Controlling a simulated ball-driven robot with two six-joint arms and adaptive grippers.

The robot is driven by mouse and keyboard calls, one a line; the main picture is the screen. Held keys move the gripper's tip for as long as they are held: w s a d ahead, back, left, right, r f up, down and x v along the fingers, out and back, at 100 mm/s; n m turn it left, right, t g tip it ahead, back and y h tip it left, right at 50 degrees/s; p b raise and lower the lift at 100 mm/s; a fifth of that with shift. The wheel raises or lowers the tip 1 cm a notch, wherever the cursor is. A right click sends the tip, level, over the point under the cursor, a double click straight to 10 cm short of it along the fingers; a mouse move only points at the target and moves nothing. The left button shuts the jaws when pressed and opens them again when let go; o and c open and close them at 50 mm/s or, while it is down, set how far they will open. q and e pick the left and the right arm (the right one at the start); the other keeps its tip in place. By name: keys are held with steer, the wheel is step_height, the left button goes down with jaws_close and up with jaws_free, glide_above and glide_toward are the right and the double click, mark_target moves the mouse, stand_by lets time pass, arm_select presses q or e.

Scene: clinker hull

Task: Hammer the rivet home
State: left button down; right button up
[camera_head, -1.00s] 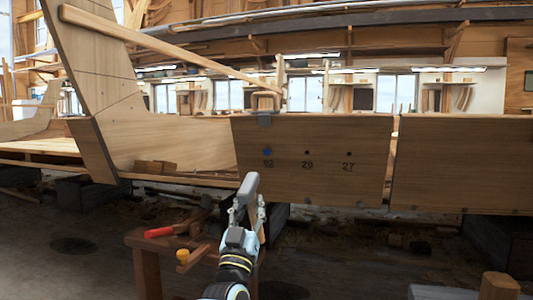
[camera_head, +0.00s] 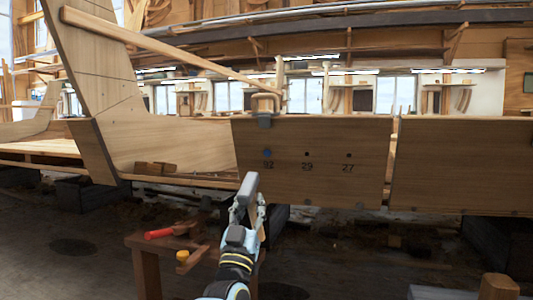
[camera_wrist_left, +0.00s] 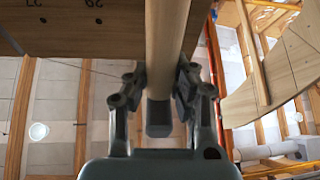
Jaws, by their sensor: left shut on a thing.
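The hull plank (camera_head: 330,180) hangs upright in the middle. My left gripper (camera_head: 248,212) is low in front of the plank, below the blue dot. It is shut on the hammer, whose grey head (camera_head: 246,190) points up. In the left wrist view the wooden handle (camera_wrist_left: 166,45) runs between the fingers (camera_wrist_left: 158,95) and ends in a dark grey block. Whether the hammer touches the plank cannot be told. My right gripper is not in view.
A small wooden bench (camera_head: 148,265) stands low at left, with a red-handled tool (camera_head: 160,233) and a yellow-ended tool (camera_head: 182,256) on it. A clamp (camera_head: 264,103) grips the plank's top edge. A second plank (camera_head: 465,165) lies to the right, past a narrow gap.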

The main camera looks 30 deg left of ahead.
arm_select(q)
steer(key=shift+w+r, duration=0.2)
steer(key=shift+w, duration=0.15)
steer(key=shift+f, duration=0.1)
steer(key=shift+s+d+f+p, duration=0.2)
steer(key=shift+s+f+p, duration=0.05)
steer(key=shift+s, duration=0.5)
steer(key=shift+s+d+f+p, duration=0.2)
steer(key=shift+s+d+f, duration=0.1)
steer(key=shift+s, duration=0.5)
steer(key=shift+s+d+f+p, duration=0.15)
steer(key=shift+s+f+p, duration=0.1)
steer(key=shift+s, duration=0.5)
